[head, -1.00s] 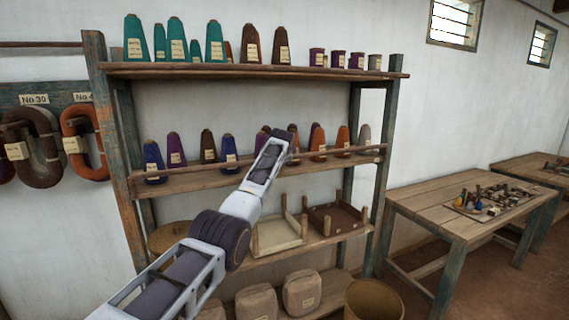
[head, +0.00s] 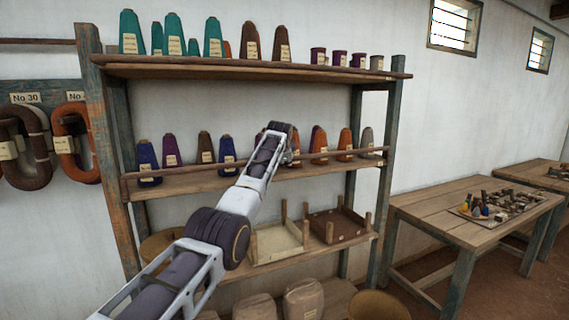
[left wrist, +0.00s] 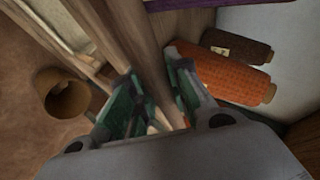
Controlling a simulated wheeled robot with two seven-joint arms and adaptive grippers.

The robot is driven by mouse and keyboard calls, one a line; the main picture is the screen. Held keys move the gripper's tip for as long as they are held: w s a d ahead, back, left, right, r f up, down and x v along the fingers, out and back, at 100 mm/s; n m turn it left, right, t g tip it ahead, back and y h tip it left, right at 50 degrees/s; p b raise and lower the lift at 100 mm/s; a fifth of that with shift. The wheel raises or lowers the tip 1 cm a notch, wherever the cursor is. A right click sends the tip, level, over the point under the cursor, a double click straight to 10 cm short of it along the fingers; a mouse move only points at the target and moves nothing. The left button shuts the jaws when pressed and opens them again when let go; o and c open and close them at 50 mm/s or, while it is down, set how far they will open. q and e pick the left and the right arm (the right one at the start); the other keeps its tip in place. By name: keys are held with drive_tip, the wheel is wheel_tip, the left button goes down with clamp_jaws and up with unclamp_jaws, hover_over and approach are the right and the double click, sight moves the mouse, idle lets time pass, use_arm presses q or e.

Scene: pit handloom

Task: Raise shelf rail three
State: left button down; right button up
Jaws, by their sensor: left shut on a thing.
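A thin wooden rail (head: 340,154) runs along the front of the middle shelf (head: 210,183), a little above the board. Cones stand behind it. My left gripper (head: 282,132) reaches the middle of that shelf, and its arm hides part of the rail. In the left wrist view its green-padded fingers (left wrist: 153,78) are shut on the wooden rail (left wrist: 146,45), which runs away between them. The exact contact is partly hidden by the fingers. My right gripper is not in view.
The top shelf (head: 230,68) carries teal, brown and purple yarn packages. Trays, sacks and a basket (head: 376,305) sit lower. A table (head: 430,208) with small tools stands at the right. Yarn hanks hang at the left. Open floor shows in front of the table.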

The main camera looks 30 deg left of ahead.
use_arm(q)
drive_tip(key=c, duration=1.3)
unclamp_jaws()
drive_tip(key=shift+r, duration=0.25)
drive_tip(key=shift+f, duration=0.15)
drive_tip(key=v, duration=1.2)
